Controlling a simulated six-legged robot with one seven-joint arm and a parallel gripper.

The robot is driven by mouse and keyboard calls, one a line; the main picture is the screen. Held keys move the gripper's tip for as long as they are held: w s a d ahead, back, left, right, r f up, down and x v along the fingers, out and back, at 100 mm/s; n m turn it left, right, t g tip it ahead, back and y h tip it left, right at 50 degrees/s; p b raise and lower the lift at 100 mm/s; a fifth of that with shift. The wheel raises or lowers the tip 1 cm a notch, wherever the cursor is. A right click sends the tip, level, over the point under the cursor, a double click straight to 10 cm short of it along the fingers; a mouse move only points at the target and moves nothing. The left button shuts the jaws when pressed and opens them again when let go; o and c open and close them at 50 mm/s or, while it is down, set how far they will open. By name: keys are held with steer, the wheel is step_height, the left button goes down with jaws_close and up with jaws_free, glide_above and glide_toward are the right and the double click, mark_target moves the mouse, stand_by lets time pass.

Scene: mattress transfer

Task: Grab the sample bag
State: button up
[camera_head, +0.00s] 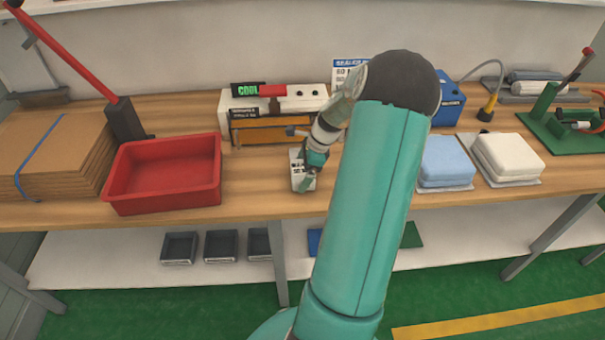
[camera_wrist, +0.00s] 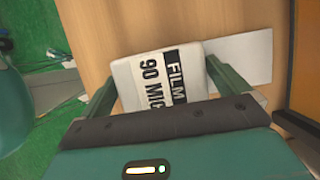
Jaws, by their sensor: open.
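A white bag-like packet (camera_wrist: 143,88) with a black-and-white label reading "FILM" and "90 MIC" lies on the wooden bench in the wrist view. I take it to be the sample bag. My gripper (camera_wrist: 160,72) is open, with one green finger on each side of the packet. I cannot tell whether the fingers touch it. In the head view my gripper (camera_head: 305,180) is low over the bench, and the white packet (camera_head: 297,168) shows partly beside it. The packet's near edge is hidden behind the gripper body in the wrist view.
A sealer machine (camera_head: 300,98) with a "COOL" display stands just behind my gripper. A red tray (camera_head: 165,170) is to the left, beside stacked cardboard (camera_head: 55,145). A blue pack (camera_head: 445,162) and a white pack (camera_head: 507,158) lie to the right.

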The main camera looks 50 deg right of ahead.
steer(key=c, duration=0.8)
steer(key=shift+o, duration=0.2)
steer(key=shift+r, duration=0.5)
step_height(320, 180, up, 2)
steer(key=shift+w+r, duration=0.1)
steer(key=shift+r, duration=0.1)
steer(key=s+a+r, duration=0.1)
steer(key=r, duration=0.1)
steer(key=s+r, duration=0.2)
steer(key=s+a+r, duration=0.1)
steer(key=r, duration=0.1)
steer(key=shift+s+a, duration=0.3)
steer(key=shift+s, duration=0.05)
steer(key=s+a+r, duration=0.3)
steer(key=s+a, duration=0.1)
steer(key=s, duration=0.3)
steer(key=shift+s+a+r, duration=0.2)
steer(key=shift+s+r, duration=0.1)
